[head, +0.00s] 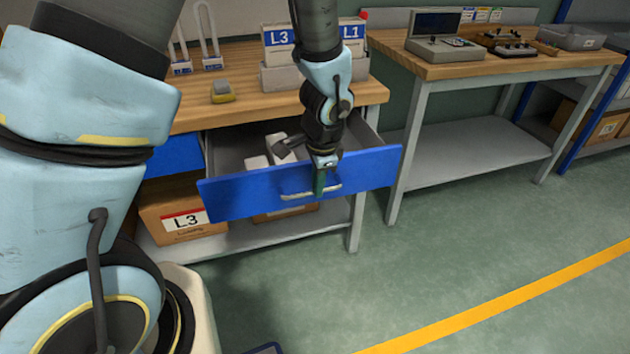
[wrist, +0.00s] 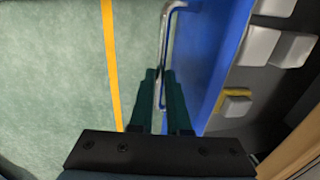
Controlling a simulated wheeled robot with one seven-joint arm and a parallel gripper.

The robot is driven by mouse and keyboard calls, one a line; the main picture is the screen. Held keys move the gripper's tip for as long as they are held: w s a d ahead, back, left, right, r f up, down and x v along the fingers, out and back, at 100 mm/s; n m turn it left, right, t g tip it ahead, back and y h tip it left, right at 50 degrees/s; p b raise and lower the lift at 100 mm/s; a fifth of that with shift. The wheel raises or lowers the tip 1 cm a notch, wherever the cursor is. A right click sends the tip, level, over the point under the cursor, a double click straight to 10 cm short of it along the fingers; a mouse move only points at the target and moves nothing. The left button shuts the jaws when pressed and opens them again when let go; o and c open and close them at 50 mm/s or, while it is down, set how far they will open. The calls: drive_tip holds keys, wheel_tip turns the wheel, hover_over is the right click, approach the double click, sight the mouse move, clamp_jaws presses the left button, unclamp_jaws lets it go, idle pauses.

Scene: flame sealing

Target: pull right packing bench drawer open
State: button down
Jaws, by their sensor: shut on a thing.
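The right packing bench drawer (head: 233,199) has a blue front and stands pulled out from under the wooden bench top. Its front also shows in the wrist view (wrist: 222,65). My gripper (head: 321,185) is at the middle of the drawer front, shut on the drawer's metal bar handle (head: 297,195). In the wrist view my two dark green fingers (wrist: 160,92) lie on either side of the handle (wrist: 166,30). Inside the drawer are white boxes (wrist: 290,48) and a small yellow-and-grey item (wrist: 236,103). My wrist hides part of the drawer's inside in the head view.
The packing bench top (head: 262,107) carries a yellow-and-grey block (head: 222,92) and bins labelled L3 and L1. A cardboard box (head: 170,212) sits on the lower shelf. A second bench (head: 505,64) stands at the right. The green floor before the drawer is clear.

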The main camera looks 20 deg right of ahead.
drive_tip(key=shift+s+a, duration=0.1)
drive_tip(key=shift+s, duration=0.6)
drive_tip(key=c, duration=1.2)
unclamp_jaws()
drive_tip(key=shift+o, duration=0.2)
wheel_tip(320, 180, up, 11)
drive_tip(key=s, duration=0.2)
drive_tip(key=shift+f, duration=0.2)
drive_tip(key=shift+a, duration=0.15)
